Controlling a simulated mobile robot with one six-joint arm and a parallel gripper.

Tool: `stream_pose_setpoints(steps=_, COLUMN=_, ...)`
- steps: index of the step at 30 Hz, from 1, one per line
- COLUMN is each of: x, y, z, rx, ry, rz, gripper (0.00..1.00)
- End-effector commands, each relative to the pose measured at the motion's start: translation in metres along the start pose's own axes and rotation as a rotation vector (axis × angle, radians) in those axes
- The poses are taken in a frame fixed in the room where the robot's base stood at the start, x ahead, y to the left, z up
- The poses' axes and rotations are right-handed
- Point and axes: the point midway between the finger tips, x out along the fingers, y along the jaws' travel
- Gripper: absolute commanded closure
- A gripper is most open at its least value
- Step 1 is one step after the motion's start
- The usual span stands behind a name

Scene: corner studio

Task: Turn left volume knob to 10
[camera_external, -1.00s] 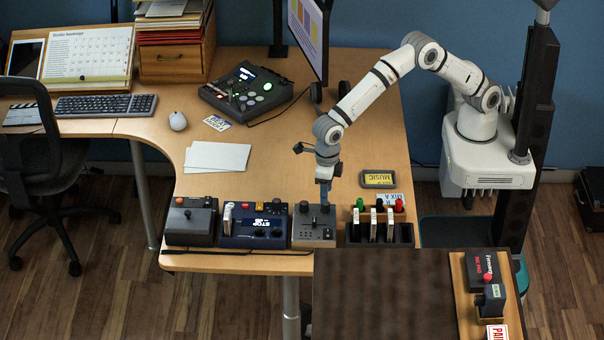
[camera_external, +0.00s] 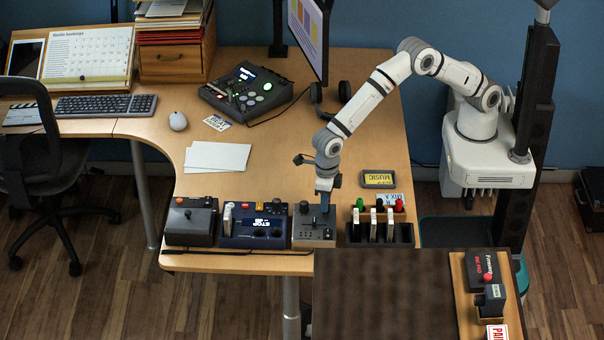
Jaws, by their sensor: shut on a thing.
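A small grey control box (camera_external: 314,232) stands at the front edge of the desk, with a dark knob (camera_external: 304,206) at its back left and small controls on its face. My gripper (camera_external: 325,207) points down at the back right of this box. It is shut on a knob there, which the fingers mostly hide. No label or number on the box is readable, so I cannot tell the knob's setting.
A dark blue box (camera_external: 256,228) with a lit display stands close on the left, beside another grey box (camera_external: 190,222) with a joystick. A black rack (camera_external: 354,232) with upright items stands close on the right. White paper (camera_external: 217,157) lies behind on open desk.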

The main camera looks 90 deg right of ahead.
Motion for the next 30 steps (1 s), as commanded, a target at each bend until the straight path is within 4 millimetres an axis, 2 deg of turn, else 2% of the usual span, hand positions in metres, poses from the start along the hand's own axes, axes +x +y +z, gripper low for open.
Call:
stream_pose_setpoints(steps=1, x=-0.0001, y=0.0, z=0.0001, rx=0.0, ry=0.0, rz=0.0, gripper=0.88)
stream_pose_setpoints(steps=5, x=-0.0002, y=0.0, z=0.0001, rx=0.0, ry=0.0, rz=0.0, gripper=0.98)
stream_pose_setpoints(steps=16, x=0.0005, y=0.0001, z=0.0, rx=0.067, ry=-0.002, rz=0.0, gripper=0.98)
stream_pose_setpoints(steps=30, x=0.001, y=0.0007, z=-0.0003, rx=0.45, ry=-0.012, rz=0.001, gripper=0.98)
